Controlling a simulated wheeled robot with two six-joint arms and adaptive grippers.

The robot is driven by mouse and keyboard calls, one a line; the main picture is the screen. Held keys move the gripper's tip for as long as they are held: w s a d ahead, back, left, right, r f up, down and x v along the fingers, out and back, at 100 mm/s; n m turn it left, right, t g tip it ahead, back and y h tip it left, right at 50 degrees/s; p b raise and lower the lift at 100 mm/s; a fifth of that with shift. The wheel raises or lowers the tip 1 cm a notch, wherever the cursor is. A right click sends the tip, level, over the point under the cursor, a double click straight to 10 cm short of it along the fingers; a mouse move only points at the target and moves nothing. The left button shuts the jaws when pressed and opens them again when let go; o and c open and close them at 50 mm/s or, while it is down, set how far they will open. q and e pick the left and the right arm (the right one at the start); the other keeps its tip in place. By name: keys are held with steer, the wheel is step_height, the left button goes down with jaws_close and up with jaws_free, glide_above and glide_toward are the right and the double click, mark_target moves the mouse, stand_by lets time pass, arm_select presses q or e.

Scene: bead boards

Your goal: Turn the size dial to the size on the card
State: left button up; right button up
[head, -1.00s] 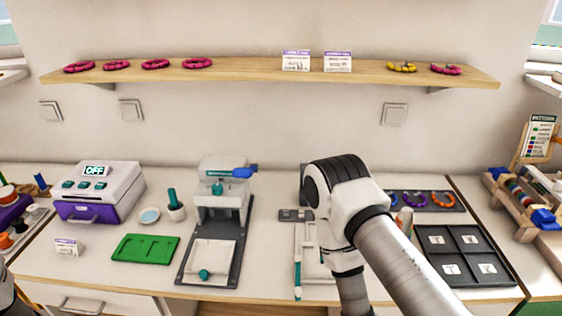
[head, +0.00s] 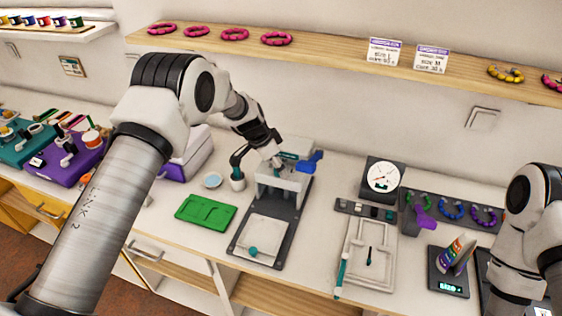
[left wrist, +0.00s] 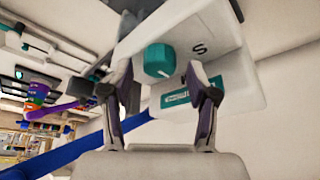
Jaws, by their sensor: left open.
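The grey-and-white press (head: 292,184) stands on the table with a blue lever (head: 312,161) at its upper right. My left gripper (head: 275,158) is at the upper left of the press. In the left wrist view a teal dial (left wrist: 158,60) with a pale mark sits on the press's white face, beside a letter S. My left gripper's open fingers (left wrist: 160,82) are on either side of the dial, with no clear grip on it. Two printed cards, a left one (head: 384,51) and a right one (head: 431,59), stand on the shelf; the right one seems to read size M. My right gripper is out of view.
A green tray (head: 205,212) lies left of the press. A round gauge (head: 382,176) and a white tray (head: 368,255) are to the right. The wooden shelf (head: 340,58) runs above.

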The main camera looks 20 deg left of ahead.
arm_select(q)
steer(key=shift+w+d+f, duration=0.15)
steer(key=shift+d+f, duration=0.05)
steer(key=shift+f, duration=0.25)
steer(key=shift+a+r, duration=0.1)
steer(key=shift+s, duration=0.2)
steer(key=shift+c, duration=1.1)
jaws_close()
